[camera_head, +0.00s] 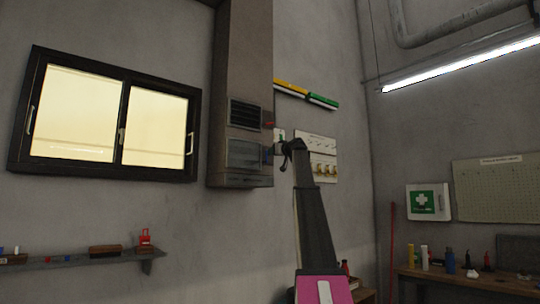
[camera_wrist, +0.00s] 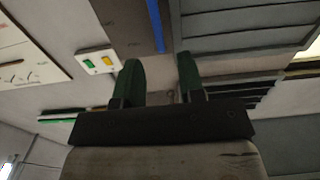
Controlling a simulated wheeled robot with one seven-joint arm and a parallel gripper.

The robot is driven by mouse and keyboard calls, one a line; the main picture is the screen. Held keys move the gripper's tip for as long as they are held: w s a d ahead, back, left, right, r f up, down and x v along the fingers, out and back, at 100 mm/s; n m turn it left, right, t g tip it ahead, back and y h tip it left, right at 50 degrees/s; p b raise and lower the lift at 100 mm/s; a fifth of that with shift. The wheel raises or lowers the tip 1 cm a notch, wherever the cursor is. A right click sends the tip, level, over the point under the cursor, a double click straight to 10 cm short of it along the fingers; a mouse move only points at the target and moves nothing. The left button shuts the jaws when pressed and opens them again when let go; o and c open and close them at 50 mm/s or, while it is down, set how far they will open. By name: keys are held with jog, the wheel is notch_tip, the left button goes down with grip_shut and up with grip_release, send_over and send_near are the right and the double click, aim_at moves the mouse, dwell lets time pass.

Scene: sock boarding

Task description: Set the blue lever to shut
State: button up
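A long blue bar, which looks like the blue lever (camera_wrist: 155,25), runs down from the top edge in the wrist view, against a brownish-grey surface beside a grey ribbed panel. Its far end is cut off by the frame. In the head view a small blue patch (camera_head: 267,156) shows on the right side of the grey wall cabinet, just left of my gripper (camera_head: 287,150). In the wrist view my gripper (camera_wrist: 159,65) has its two dark green fingers apart with nothing between them. The bar's visible end lies just past the fingertips, apparently apart from them.
The grey cabinet (camera_head: 245,153) with vents juts from the wall. White panels (camera_head: 323,167) hang behind my arm. A window (camera_head: 105,120) and shelf (camera_head: 75,262) are left; a workbench (camera_head: 465,275) is right.

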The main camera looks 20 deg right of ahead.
jog(key=v, duration=0.6)
jog(key=shift+w+f, duration=0.1)
jog(key=shift+f, duration=0.05)
jog(key=a+f+m+g+h, duration=0.15)
jog(key=a+f, duration=0.25)
jog(key=f, duration=1.1)
jog(key=w+a+f+g, duration=0.1)
jog(key=a+f+g, duration=0.25)
jog(key=f, duration=1.25)
jog(key=a+f+m+g, duration=0.1)
jog(key=a+f, duration=0.4)
jog(key=f, duration=1)
jog(key=s+a+f+m+g+h, duration=0.15)
jog(key=s+a+f, duration=0.4)
jog(key=f, duration=0.85)
jog(key=s+a+f+g, duration=0.35)
jog(key=s+f, duration=0.25)
jog(key=f, duration=0.8)
jog(key=s+a+f+g+h, duration=0.1)
jog(key=s+a+f+g, duration=0.2)
jog(key=s+f, duration=1)
jog(key=s+a+f+g+h, duration=0.2)
jog(key=s+a+f, duration=0.3)
jog(key=s+f, duration=0.8)
jog(key=s+g, duration=0.1)
jog(key=s, duration=0.3)
jog(key=shift+a, duration=0.2)
